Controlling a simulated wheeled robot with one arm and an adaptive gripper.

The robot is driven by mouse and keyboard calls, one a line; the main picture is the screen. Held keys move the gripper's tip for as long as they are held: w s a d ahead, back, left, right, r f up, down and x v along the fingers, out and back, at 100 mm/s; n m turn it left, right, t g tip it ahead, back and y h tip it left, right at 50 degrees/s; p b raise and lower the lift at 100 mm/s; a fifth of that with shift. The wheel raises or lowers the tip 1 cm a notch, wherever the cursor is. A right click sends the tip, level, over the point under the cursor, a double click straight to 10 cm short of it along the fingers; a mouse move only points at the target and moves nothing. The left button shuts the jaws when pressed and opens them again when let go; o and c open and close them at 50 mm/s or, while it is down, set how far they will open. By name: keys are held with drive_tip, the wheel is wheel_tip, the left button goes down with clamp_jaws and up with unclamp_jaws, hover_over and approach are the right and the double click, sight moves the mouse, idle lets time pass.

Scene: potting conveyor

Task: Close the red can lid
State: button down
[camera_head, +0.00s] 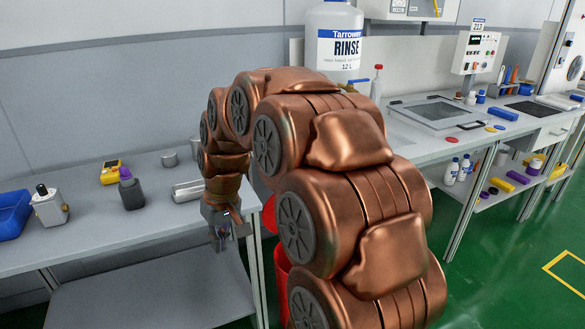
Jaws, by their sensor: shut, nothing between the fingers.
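My copper-coloured arm fills the middle of the view, and my gripper (221,243) hangs at its end, pointing down near the front edge of the left bench. The gripper looks shut and empty. A red can (281,280) stands on the floor in the gap between the benches, just right of the gripper and mostly hidden behind my arm. A red piece above it, seemingly its raised lid (269,213), shows between the bench end and my arm. The gripper is left of this piece and apart from it. The lid's hinge and exact angle are hidden.
The left bench (90,239) holds a blue bin (12,214), a white canister (49,207), a dark bottle with purple cap (131,190), a yellow device (110,172) and metal containers. A large RINSE bottle (336,45) stands behind my arm. Green floor (500,265) is clear at right.

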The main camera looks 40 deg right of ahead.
drive_tip(key=w+d+t, duration=0.1)
drive_tip(key=w+d, duration=0.4)
drive_tip(key=d, duration=0.2)
drive_tip(key=w+d+m+t+p, duration=0.1)
drive_tip(key=w+d, duration=0.4)
drive_tip(key=d, duration=0.2)
drive_tip(key=w+d+r+t+h, duration=0.1)
drive_tip(key=w+d, duration=0.3)
drive_tip(key=d, duration=0.3)
drive_tip(key=shift+w+m+p, duration=0.35)
drive_tip(key=shift+w+m, duration=0.05)
drive_tip(key=w+d+f+m+t+h+p, duration=0.1)
drive_tip(key=d, duration=0.9)
drive_tip(key=w+d+f+t+h, duration=0.1)
drive_tip(key=d+h, duration=0.1)
drive_tip(key=d, duration=0.9)
drive_tip(key=shift+a+p+x, duration=0.15)
drive_tip(key=shift+p+x, duration=0.15)
drive_tip(key=shift+x, duration=1.95)
drive_tip(key=shift+a+p+x, duration=0.2)
drive_tip(key=shift+p+x, duration=0.05)
drive_tip(key=shift+x, duration=2)
drive_tip(key=shift+w+f, duration=0.1)
drive_tip(key=shift+w, duration=0.05)
